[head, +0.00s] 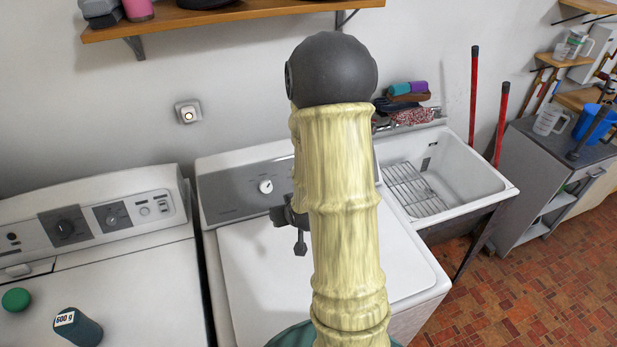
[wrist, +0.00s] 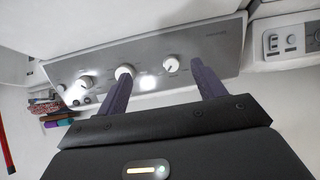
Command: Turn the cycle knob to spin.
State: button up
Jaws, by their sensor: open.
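The washer's grey control panel (head: 235,192) runs along the back of the white top-loader in the middle of the head view. One white knob (head: 266,186) shows there; my arm covers the panel to its right. The wrist view shows the panel upside down, with a right knob (wrist: 170,64), a middle knob (wrist: 124,72) and a left knob (wrist: 85,83). The labels are too small to read, so I cannot tell which is the cycle knob. My gripper (wrist: 161,77) is open and empty, its fingers pointing toward the panel. The right knob appears between the fingertips, the middle knob by the left fingertip.
A second white machine (head: 120,270) stands left, with a green lid (head: 16,299) and dark bottle (head: 78,327) on top. A white sink (head: 470,185) stands right of the washer. A wooden shelf (head: 230,14) hangs above. The washer lid (head: 250,270) is clear.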

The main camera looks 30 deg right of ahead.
jog(key=d+m+t+h, duration=0.1)
jog(key=d+t, duration=0.1)
jog(key=d, duration=0.3)
jog(key=s+d+f+m+t+h+p, duration=0.1)
jog(key=d+m+t, duration=0.1)
jog(key=d, duration=0.3)
jog(key=shift+f+t+h, duration=0.3)
jog(key=shift+h, duration=0.1)
jog(key=shift+p+x, duration=3.4)
jog(key=shift+x, duration=5.35)
jog(key=shift+s, duration=0.1)
jog(key=shift+c, duration=0.2)
jog(key=c, duration=1)
